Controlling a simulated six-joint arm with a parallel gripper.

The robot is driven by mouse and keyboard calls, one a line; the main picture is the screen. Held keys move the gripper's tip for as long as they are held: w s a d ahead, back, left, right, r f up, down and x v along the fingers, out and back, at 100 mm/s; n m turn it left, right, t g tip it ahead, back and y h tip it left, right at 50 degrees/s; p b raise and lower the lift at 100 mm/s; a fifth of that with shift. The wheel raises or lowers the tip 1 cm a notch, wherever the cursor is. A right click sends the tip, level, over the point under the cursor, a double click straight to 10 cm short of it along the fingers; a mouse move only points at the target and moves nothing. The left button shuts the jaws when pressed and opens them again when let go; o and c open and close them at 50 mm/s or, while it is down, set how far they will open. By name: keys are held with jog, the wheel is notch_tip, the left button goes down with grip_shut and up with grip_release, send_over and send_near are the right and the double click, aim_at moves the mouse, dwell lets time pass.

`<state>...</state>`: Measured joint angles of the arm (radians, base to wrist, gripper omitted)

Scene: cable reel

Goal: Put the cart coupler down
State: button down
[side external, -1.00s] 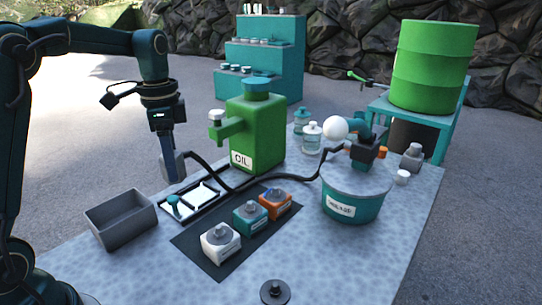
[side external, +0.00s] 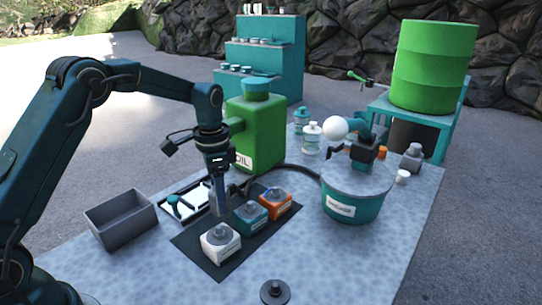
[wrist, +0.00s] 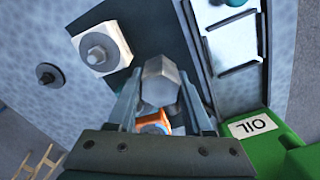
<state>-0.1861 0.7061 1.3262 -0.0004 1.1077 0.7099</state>
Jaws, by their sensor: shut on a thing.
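My gripper (side external: 219,208) is shut on a grey hexagonal metal piece (wrist: 160,82), which I take to be the cart coupler. In the wrist view it sits between the two fingers of my gripper (wrist: 158,95). In the side view the fingers mostly hide it. They point down above the dark mat (side external: 192,239), near the white block (side external: 220,246) and the teal block (side external: 248,219). I cannot tell whether the coupler touches anything below. A black hose (side external: 295,170) runs from the pump towards my gripper; its end is hidden behind the gripper.
An orange block (side external: 275,206) is on the mat's right side. A grey open bin (side external: 121,222) and a black-framed tray (side external: 183,206) lie left. A green oil can (side external: 262,130) stands behind. The teal grease bucket (side external: 352,207) is right. The front table is clear except a dark disc (side external: 274,292).

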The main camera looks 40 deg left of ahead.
jog(key=shift+f, duration=1.95)
jog(key=shift+f, duration=0.1)
jog(key=c, duration=0.6)
grip_release()
